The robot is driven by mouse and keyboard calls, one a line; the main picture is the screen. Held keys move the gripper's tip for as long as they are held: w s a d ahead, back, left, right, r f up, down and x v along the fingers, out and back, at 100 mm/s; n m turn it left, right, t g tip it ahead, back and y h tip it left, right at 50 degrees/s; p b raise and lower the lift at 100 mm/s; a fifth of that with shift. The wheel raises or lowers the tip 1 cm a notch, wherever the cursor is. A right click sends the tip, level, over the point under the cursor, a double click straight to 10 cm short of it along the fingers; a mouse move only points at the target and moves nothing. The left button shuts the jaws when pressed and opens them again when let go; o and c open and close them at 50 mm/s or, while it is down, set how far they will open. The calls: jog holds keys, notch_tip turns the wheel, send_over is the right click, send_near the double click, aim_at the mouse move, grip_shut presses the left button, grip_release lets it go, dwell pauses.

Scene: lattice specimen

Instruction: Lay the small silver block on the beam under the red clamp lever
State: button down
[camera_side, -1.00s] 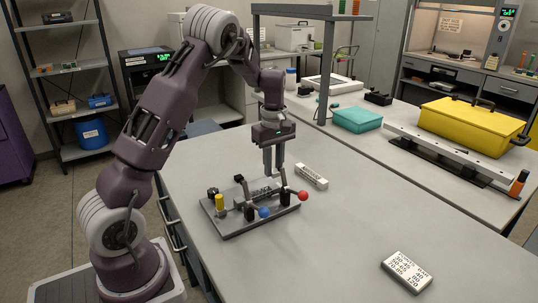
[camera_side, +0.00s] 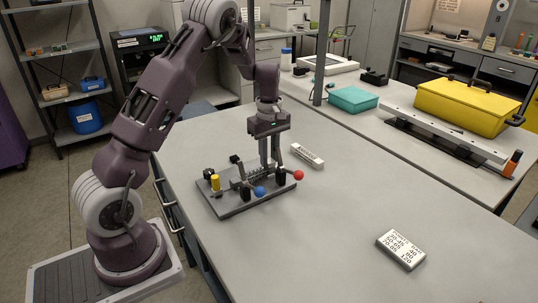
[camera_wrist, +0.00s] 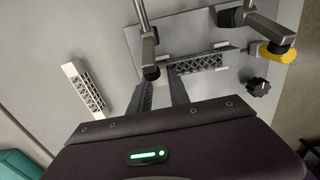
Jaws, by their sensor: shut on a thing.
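My gripper (camera_side: 269,166) points down over the right part of the grey fixture plate (camera_side: 236,206). Its fingers (camera_wrist: 162,92) stand slightly apart at the end of the lattice beam (camera_wrist: 200,63), near the left clamp arm in the wrist view. The small silver block is not distinct in either view; what is between the fingertips is hidden, most likely that block. The red clamp lever's ball (camera_side: 298,175) is at the fixture's right end, close to the fingers. The blue lever's ball (camera_side: 260,191) is left of it.
A lettered block (camera_side: 401,249) lies at the front right. The table between is clear.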

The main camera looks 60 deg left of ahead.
aim_at(269, 160)
jog(key=shift+f, duration=0.25)
dwell(0.3)
jog(key=c, duration=0.7)
grip_release()
jog(key=shift+o, duration=0.2)
jog(key=shift+r, duration=0.15)
jog(key=shift+r, duration=2.4)
notch_tip(269, 160, up, 7)
